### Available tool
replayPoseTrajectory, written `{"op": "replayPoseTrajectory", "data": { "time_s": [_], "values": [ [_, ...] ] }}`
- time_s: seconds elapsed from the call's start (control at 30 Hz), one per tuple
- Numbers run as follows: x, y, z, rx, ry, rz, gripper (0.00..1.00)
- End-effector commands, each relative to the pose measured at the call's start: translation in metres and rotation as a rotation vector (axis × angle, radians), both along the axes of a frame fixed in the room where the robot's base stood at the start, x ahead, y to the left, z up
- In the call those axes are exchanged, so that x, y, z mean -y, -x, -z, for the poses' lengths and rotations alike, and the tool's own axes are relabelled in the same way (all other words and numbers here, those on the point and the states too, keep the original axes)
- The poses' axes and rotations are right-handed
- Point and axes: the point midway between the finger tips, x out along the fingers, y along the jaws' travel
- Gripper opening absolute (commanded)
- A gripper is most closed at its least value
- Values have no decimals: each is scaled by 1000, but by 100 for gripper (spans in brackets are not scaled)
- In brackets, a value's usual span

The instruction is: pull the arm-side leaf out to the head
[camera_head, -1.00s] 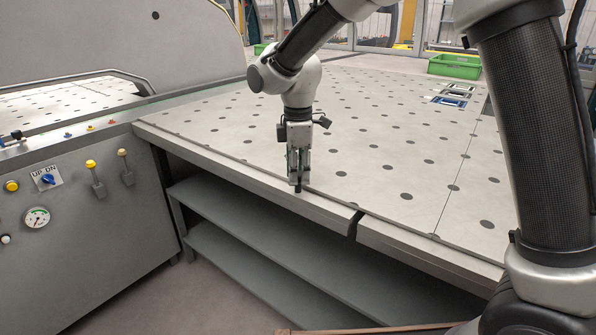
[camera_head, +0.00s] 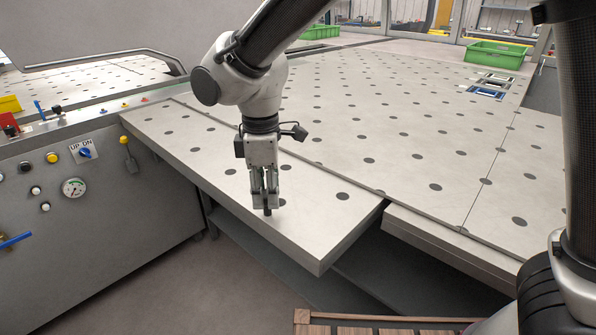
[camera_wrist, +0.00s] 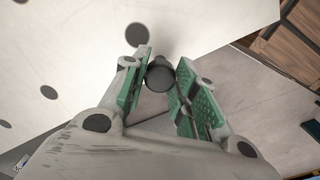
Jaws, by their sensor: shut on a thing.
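The arm-side leaf (camera_head: 318,232) is a pale panel with dark round dots, and it sticks out from the front of the dotted table (camera_head: 400,100). My gripper (camera_head: 267,212) points down at the leaf's front edge. It is shut on a dark round knob (camera_wrist: 160,75) at that edge, seen between the green finger pads in the wrist view. In the head view my fingers mostly hide the knob. The leaf's surface also shows in the wrist view (camera_wrist: 80,50). The head (camera_head: 100,190) may be the grey control cabinet at the left; I cannot tell for sure.
The cabinet carries a gauge (camera_head: 74,187), buttons and levers near the leaf's left end. A fixed front section (camera_head: 440,235) stays at the right. A wooden slatted thing (camera_head: 390,325) lies at the bottom. Grey floor (camera_head: 190,285) is open before the leaf. Green bins (camera_head: 497,54) stand behind.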

Motion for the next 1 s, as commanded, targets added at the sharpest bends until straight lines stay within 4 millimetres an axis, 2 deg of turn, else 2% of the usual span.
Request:
{"op": "replayPoseTrajectory", "data": {
  "time_s": [0.03, 0.1, 0.6, 0.8, 1.0],
  "values": [
    [-12, 16, 0, -1, 0, -9, 0],
    [-28, 36, 0, -1, 0, -8, 0],
    [-136, 176, 0, -1, -1, -6, 0],
    [-170, 219, 0, -1, -1, -3, 0],
    [-192, 247, 0, -1, 0, -2, 0]
  ]
}}
